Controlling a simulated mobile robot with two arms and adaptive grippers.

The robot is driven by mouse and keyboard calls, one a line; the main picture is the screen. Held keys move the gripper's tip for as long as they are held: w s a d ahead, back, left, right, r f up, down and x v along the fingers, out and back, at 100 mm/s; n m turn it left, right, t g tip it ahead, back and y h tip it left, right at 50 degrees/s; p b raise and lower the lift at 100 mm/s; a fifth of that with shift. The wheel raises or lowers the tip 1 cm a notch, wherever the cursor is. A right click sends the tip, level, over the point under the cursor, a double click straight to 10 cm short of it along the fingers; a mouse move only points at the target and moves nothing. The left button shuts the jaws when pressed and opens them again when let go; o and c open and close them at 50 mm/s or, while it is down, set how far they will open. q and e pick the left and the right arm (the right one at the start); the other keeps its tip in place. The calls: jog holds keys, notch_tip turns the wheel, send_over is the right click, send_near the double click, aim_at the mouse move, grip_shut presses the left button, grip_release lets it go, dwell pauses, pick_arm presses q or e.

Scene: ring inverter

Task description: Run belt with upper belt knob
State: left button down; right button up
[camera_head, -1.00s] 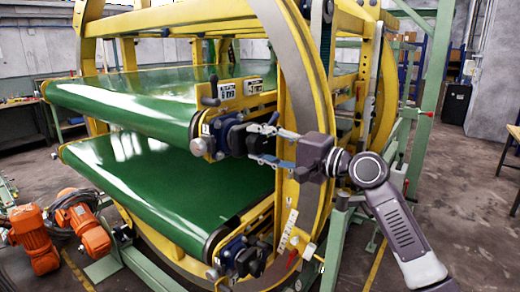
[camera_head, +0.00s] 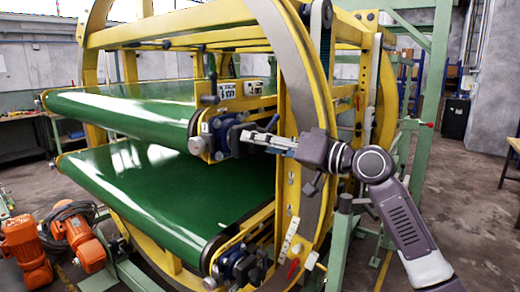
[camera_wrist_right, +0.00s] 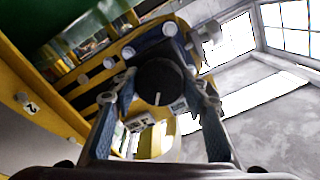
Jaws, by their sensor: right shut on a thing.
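The upper belt (camera_head: 120,106) is a green band on rollers in the yellow ring frame. At its front right end sits a blue drive unit (camera_head: 222,133). My right gripper (camera_head: 250,138) reaches in from the right to this unit. In the right wrist view, a round black knob (camera_wrist_right: 160,82) with a white mark lies between the two fingers of my right gripper (camera_wrist_right: 160,100), which is shut on it. In the head view the fingers mostly hide the knob. My left gripper is not in view.
A lower green belt (camera_head: 170,195) with its own blue unit (camera_head: 240,266) lies below. The large yellow and grey ring (camera_head: 305,80) stands close to my right gripper. Orange motors (camera_head: 25,248) lie on the floor at the left.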

jog(key=n+b, duration=0.1)
jog(key=n, duration=0.1)
jog(key=n+b, duration=0.1)
jog(key=n, duration=0.2)
jog(key=shift+f+n, duration=0.2)
jog(key=shift+n, duration=0.1)
jog(key=n+b, duration=0.1)
jog(key=n, duration=0.3)
jog(key=shift+n, duration=0.4)
jog(key=shift+r, duration=0.1)
jog(key=o, duration=1.2)
jog(key=shift+c, duration=0.2)
jog(key=shift+s+d, duration=0.1)
jog(key=shift+d, duration=0.05)
jog(key=v, duration=1.1)
jog(key=shift+s+d, duration=0.2)
jog(key=shift+d, duration=0.1)
